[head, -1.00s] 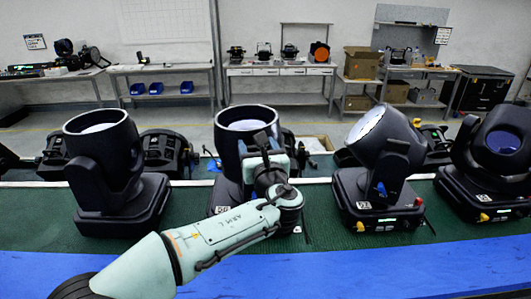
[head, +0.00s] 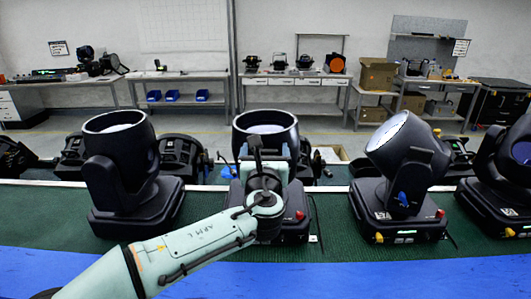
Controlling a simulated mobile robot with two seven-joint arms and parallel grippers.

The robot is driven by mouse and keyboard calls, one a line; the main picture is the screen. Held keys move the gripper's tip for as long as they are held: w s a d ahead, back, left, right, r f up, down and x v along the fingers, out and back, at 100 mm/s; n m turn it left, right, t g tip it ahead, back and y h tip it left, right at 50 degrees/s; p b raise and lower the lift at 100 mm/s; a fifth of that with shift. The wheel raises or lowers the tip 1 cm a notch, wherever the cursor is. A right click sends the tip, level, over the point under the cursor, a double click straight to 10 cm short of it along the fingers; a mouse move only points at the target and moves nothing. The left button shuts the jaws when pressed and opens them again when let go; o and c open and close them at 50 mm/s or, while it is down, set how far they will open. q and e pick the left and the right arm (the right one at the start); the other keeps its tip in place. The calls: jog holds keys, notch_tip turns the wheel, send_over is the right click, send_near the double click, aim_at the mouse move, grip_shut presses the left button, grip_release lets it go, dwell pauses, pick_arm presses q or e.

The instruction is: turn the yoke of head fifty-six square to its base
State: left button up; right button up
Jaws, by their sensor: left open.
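The moving head (head: 266,126) behind my left gripper stands upright on its dark base (head: 292,225), its round lens pointing up. I take it as head fifty-six, but its number label cannot be read now. My left gripper (head: 256,146) is in front of its yoke, jaws open. Whether the fingers touch the yoke cannot be told. The arm and gripper hide most of the yoke and the base's left part, so its angle to the base is unclear. A red part shows at the base's right. My right gripper is not in view.
A similar head (head: 120,160) stands to the left. A tilted head (head: 402,160) and another head (head: 510,165) stand to the right. All are on the green mat (head: 335,225), with a blue strip (head: 400,275) along the near edge. More fixtures lie behind.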

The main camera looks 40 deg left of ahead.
pick_arm(q)
jog(key=shift+d, duration=0.1)
jog(key=shift+s+d, duration=0.2)
jog(key=shift+s, duration=0.05)
jog(key=b+v, duration=0.2)
jog(key=v, duration=1)
jog(key=shift+s, duration=0.35)
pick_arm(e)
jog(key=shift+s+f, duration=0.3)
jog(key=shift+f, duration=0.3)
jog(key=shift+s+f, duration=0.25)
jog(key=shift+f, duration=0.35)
pick_arm(q)
jog(key=shift+d, duration=0.1)
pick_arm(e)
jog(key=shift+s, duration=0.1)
